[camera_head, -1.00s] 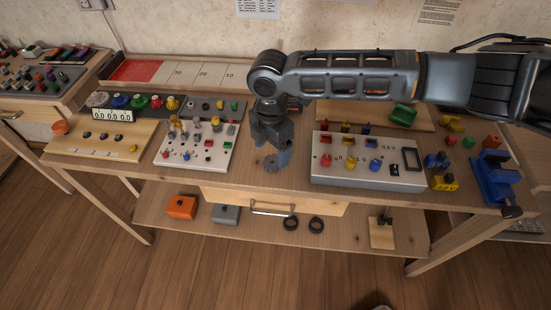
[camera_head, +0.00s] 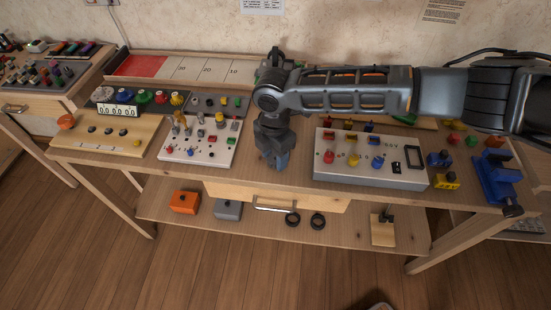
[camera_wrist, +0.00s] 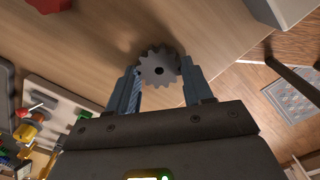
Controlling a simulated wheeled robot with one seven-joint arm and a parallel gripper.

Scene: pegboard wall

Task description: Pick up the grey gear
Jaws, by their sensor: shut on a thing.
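The grey gear (camera_wrist: 157,67) is a toothed disc with a dark hole in its middle. In the wrist view it lies between the two fingertips of my gripper (camera_wrist: 160,75), which is shut on it. In the head view my gripper (camera_head: 277,160) points down at the workbench (camera_head: 262,181), between two panels. The gear is hidden there behind the fingers. I cannot tell whether the gear still touches the bench top.
A white panel with knobs (camera_head: 200,150) stands close left of my gripper. A grey box with coloured terminals (camera_head: 355,172) stands close to its right. A blue vise (camera_head: 493,176) is at the right end. The bench's front edge is near; a shelf below holds an orange box (camera_head: 184,202).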

